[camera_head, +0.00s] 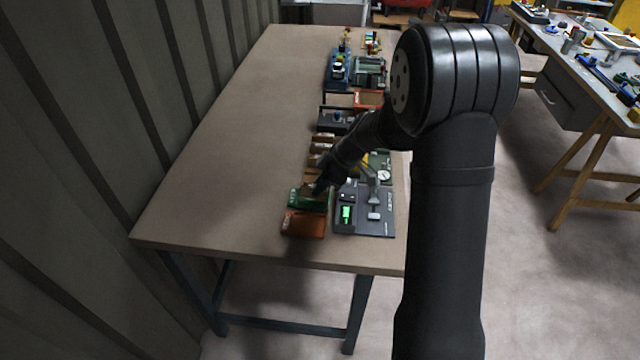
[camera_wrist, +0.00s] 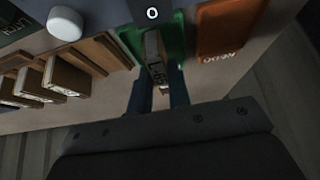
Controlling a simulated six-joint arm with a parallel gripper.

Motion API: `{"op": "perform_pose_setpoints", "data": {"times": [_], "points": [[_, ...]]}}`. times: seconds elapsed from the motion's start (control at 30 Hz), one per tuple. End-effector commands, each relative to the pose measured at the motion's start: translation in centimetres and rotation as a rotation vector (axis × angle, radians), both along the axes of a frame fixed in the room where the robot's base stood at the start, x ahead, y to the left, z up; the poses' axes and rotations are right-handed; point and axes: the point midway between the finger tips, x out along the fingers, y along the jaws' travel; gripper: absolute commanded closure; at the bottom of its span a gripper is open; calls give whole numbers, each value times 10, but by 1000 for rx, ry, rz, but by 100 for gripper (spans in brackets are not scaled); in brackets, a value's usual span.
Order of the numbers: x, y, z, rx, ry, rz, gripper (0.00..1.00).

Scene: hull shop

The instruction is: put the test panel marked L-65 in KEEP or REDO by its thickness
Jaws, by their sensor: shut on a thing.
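My gripper (camera_wrist: 160,92) is shut on a small tan panel (camera_wrist: 152,46) with a white label on its edge; the label starts with L and looks like L-65. In the wrist view the panel is over the green tray (camera_wrist: 132,38); whether it touches the tray's floor I cannot tell. The orange tray (camera_wrist: 226,30), marked REDO, is beside it. In the head view my gripper (camera_head: 318,187) is at the green tray (camera_head: 296,198), and the orange tray (camera_head: 304,224) lies in front of it. The green tray's marking is not readable.
A grey gauge stand (camera_head: 374,222) with a lit green display (camera_head: 347,214) stands right of the trays. Wooden racks (camera_wrist: 98,52) holding other labelled panels are behind the trays. More equipment lines the bench's right side. The left of the bench (camera_head: 225,130) is clear.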

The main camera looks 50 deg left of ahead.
Motion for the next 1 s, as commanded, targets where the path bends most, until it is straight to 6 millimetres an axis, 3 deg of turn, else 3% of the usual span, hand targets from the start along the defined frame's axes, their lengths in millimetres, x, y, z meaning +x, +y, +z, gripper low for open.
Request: {"op": "perform_pose_setpoints", "data": {"times": [0.57,0.6,0.7,1.0], "points": [[0,0,-9,0,0,1,100],[0,0,-9,0,0,1,79],[0,0,-9,0,0,1,59],[0,0,-8,0,0,0,57]]}}
